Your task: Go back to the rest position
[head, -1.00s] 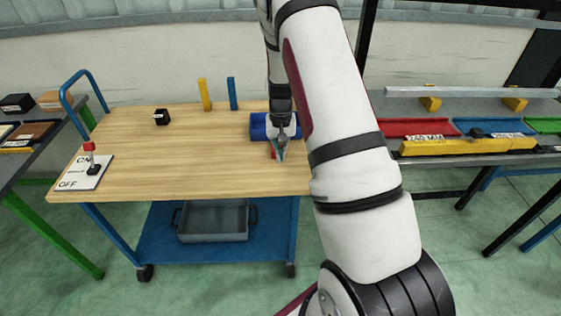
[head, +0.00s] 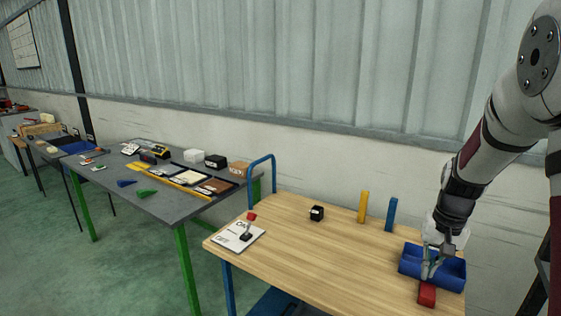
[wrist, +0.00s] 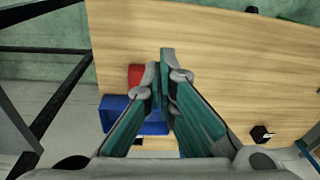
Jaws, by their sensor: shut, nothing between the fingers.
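My gripper (head: 430,266) is shut and empty, pointing down over the blue bin (head: 456,283) at the right end of the wooden table (head: 320,258). A red block (head: 427,294) lies beside the bin on its near side. In the wrist view my closed fingers (wrist: 161,62) fill the middle, with the red block (wrist: 135,72) left of the fingertips and the blue bin (wrist: 112,112) partly hidden behind the fingers. I cannot tell the exact gap between the fingertips and the bin.
A black box (head: 317,213), a yellow post (head: 363,207) and a blue post (head: 391,214) stand on the table. A lever plate with a red knob (head: 252,216) is at its left end. A grey table (head: 170,206) with several items stands further left. The table's middle is clear.

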